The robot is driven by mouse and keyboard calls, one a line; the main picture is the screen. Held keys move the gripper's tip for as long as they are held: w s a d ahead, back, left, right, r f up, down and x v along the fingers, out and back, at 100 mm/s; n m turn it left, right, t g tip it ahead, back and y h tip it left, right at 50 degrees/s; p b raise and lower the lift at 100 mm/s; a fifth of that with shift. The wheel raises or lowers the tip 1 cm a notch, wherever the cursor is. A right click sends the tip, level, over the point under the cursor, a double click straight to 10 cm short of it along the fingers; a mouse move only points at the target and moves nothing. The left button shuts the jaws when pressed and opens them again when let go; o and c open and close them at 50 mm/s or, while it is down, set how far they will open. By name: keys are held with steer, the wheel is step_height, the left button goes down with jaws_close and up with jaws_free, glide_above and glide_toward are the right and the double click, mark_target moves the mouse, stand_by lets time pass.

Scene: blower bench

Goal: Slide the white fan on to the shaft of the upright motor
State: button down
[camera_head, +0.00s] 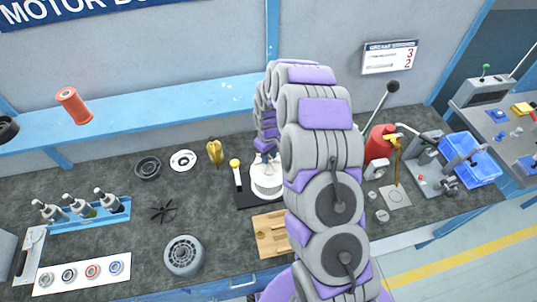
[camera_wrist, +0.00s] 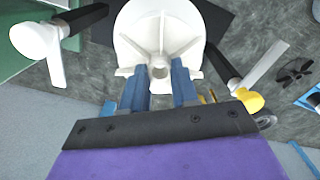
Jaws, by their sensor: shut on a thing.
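My gripper (camera_wrist: 158,78) is shut, its two blue fingers on either side of the pale hub of the white fan (camera_wrist: 161,68). In the wrist view a wide, round white body with ribs fills the top middle, right at the fingertips. I cannot clearly tell fan from support there. In the head view my gripper (camera_head: 265,152) points down over a round white body (camera_head: 267,183) on a black mat (camera_head: 247,200). My arm covers its right side. The upright motor and its shaft cannot be made out, so I cannot tell whether the fan is on the shaft.
A black fan (camera_head: 162,210), a grey wheel (camera_head: 183,256) and a white disc (camera_head: 183,160) lie farther left. A red container (camera_head: 379,145) stands right.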

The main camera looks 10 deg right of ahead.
steer(key=shift+f+b, duration=0.6)
steer(key=shift+f, duration=1.95)
stand_by(0.6)
steer(key=c, duration=0.8)
jaws_free()
step_height(320, 180, up, 17)
steer(key=shift+r, duration=0.15)
